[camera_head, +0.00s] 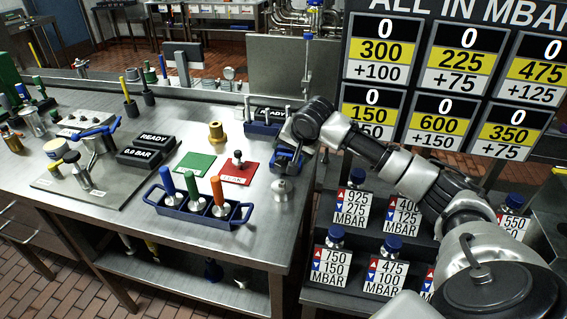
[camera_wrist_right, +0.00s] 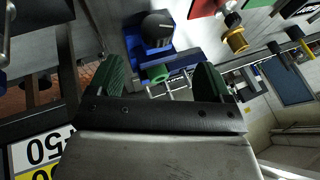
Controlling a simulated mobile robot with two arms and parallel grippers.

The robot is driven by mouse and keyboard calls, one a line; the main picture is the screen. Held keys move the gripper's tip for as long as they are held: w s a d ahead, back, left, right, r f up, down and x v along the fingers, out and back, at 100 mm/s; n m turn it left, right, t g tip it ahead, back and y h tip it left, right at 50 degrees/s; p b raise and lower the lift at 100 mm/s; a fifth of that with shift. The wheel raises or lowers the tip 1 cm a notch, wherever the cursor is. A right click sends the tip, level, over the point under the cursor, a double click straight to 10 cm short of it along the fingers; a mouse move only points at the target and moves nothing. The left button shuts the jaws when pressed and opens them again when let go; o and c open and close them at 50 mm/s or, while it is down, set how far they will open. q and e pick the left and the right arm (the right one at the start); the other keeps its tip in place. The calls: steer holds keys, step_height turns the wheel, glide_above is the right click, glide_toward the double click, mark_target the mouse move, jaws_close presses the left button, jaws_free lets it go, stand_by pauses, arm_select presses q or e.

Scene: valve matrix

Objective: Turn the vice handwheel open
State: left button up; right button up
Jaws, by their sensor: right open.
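The blue vice (camera_head: 287,158) stands at the right end of the steel bench, partly covered by my right gripper (camera_head: 298,142). In the right wrist view the vice body (camera_wrist_right: 150,30) is blue, with a dark round part on top. A small green cylinder (camera_wrist_right: 157,73) sits at the vice's near side, between the green fingers of my open right gripper (camera_wrist_right: 160,76). The fingers stand apart on either side of it, with no clear contact. The handwheel itself is hard to make out; thin metal rods show close by. My left gripper is out of view.
A blue rack (camera_head: 200,210) with blue, green and orange handles stands at the bench front. A red mat (camera_head: 238,173), a green mat (camera_head: 195,163) and a brass fitting (camera_head: 217,135) lie left of the vice. A number board (camera_head: 440,85) rises at right, above blue-capped bottles.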

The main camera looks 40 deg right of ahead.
mark_target(283, 164)
steer(key=x, duration=0.9)
steer(key=shift+s+f+p, duration=0.1)
steer(key=shift+s+p, duration=0.05)
steer(key=shift+p, duration=0.25)
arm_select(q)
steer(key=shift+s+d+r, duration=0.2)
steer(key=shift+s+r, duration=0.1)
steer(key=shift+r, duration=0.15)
arm_select(e)
steer(key=shift+w+d+f, duration=0.1)
steer(key=shift+w+f, duration=0.25)
steer(key=shift+f, duration=0.3)
steer(key=shift+c, duration=0.2)
